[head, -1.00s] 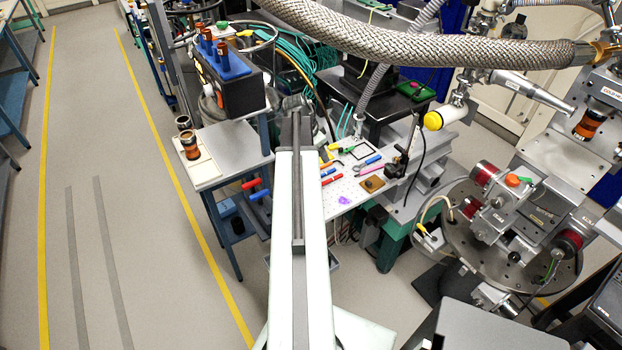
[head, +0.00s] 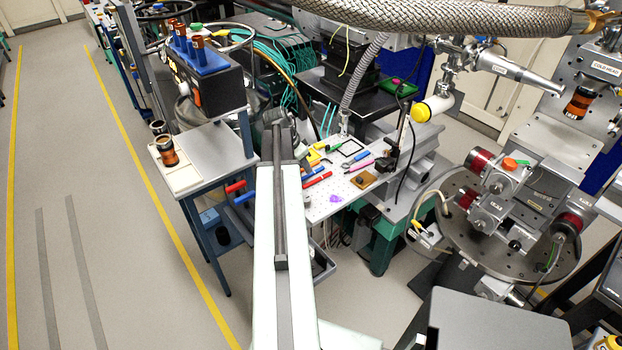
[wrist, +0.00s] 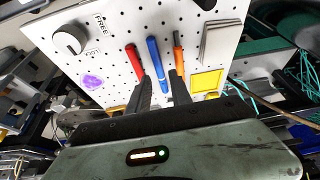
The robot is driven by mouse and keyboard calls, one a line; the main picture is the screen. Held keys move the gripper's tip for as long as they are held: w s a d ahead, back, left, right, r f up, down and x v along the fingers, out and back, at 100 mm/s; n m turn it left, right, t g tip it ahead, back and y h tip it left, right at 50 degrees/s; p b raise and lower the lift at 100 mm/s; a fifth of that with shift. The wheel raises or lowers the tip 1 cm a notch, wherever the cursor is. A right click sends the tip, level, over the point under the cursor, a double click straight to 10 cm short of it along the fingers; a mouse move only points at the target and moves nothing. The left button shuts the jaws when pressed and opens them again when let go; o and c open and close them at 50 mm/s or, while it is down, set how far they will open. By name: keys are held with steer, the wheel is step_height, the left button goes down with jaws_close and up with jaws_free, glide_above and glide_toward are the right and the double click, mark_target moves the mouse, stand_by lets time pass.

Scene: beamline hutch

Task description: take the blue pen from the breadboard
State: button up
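The blue pen (wrist: 155,60) lies on the white, hole-dotted breadboard (wrist: 115,42) in the wrist view, between a red pen (wrist: 133,60) and an orange tool (wrist: 177,50). My gripper (wrist: 160,78) is open, its two dark fingers spread on either side of the blue pen's near end. Contact with the pen or board cannot be told. In the head view the breadboard (head: 325,208) is right of my arm, with the blue pen (head: 313,170) beside the red pen (head: 317,180). My arm hides the gripper there.
A second blue item (head: 361,156) and a pink pen (head: 357,166) lie farther right on the board. A purple patch (wrist: 92,82), a yellow square (wrist: 206,82) and a dark knob (wrist: 70,40) surround the pens. A braided hose (head: 440,22) hangs above.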

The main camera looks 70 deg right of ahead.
steer(key=b+x, duration=0.3)
steer(key=x, duration=0.1)
steer(key=shift+s+f, duration=0.1)
steer(key=shift+f, duration=0.1)
steer(key=shift+r, duration=0.2)
jaws_close()
step_height(320, 180, up, 10)
steer(key=p, duration=1)
steer(key=shift+p, duration=0.35)
